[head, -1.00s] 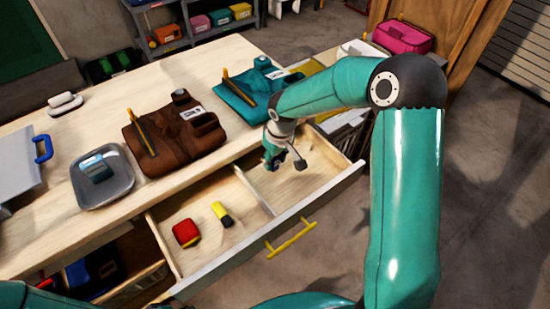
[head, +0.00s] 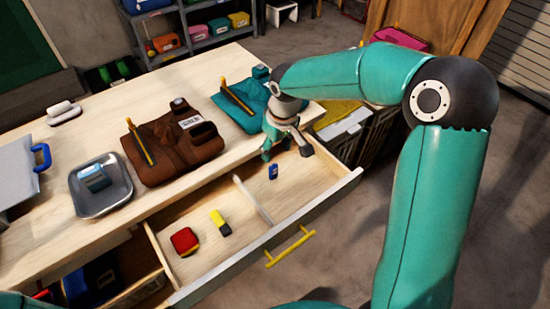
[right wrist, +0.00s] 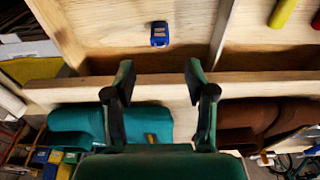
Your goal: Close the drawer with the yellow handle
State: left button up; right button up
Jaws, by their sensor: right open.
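The drawer (head: 205,265) under the workbench stands pulled out, with its yellow handle (head: 290,246) on the front panel. A divider splits it. A red and yellow item (head: 185,241) and a yellow and black item (head: 220,222) lie in the left compartment. A small blue item (head: 273,172) is in the right compartment and also shows in the right wrist view (right wrist: 160,34). My right gripper (head: 286,153) is open and empty above the back of the right compartment, near the bench edge. My left gripper is not in view.
On the workbench (head: 90,125) are a brown tool bag (head: 175,148), a teal bag (head: 238,112), a grey tray (head: 100,200) and a grey case with a blue handle (head: 42,157). Crates stand right of the bench. The floor in front of the drawer is clear.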

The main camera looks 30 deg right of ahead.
aim_at(261, 213)
jog(key=k, duration=1)
